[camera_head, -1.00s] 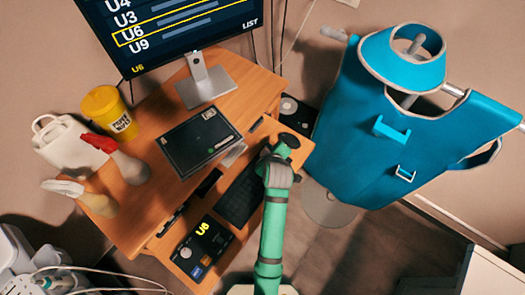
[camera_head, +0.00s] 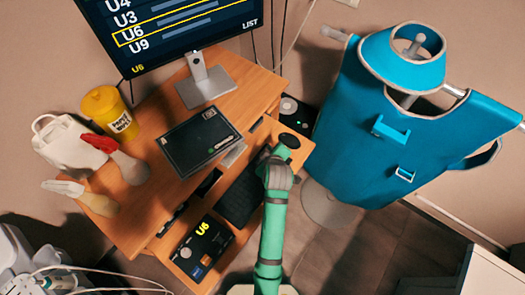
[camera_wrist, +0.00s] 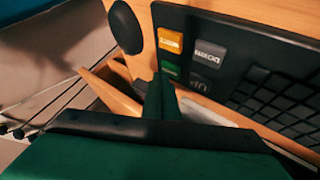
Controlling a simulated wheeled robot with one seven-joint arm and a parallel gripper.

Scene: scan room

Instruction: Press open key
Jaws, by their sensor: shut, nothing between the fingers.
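In the wrist view a black key panel carries an orange key (camera_wrist: 171,42), a grey key (camera_wrist: 207,53), a green key (camera_wrist: 171,69) and a dark key (camera_wrist: 198,82). The labels are upside down and too blurred for me to tell which one reads open. My gripper (camera_wrist: 160,88) is shut and empty. Its dark green fingertips appear just below the green key in the picture; I cannot tell whether they touch it. In the head view my arm reaches over the pulled-out keyboard tray and hides the gripper.
The keyboard (camera_head: 240,195) and a panel showing U6 (camera_head: 203,248) lie on the tray of the wooden desk (camera_head: 150,140). A monitor (camera_head: 165,30) with a list stands behind. A blue apron (camera_head: 405,130) hangs on a stand at right.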

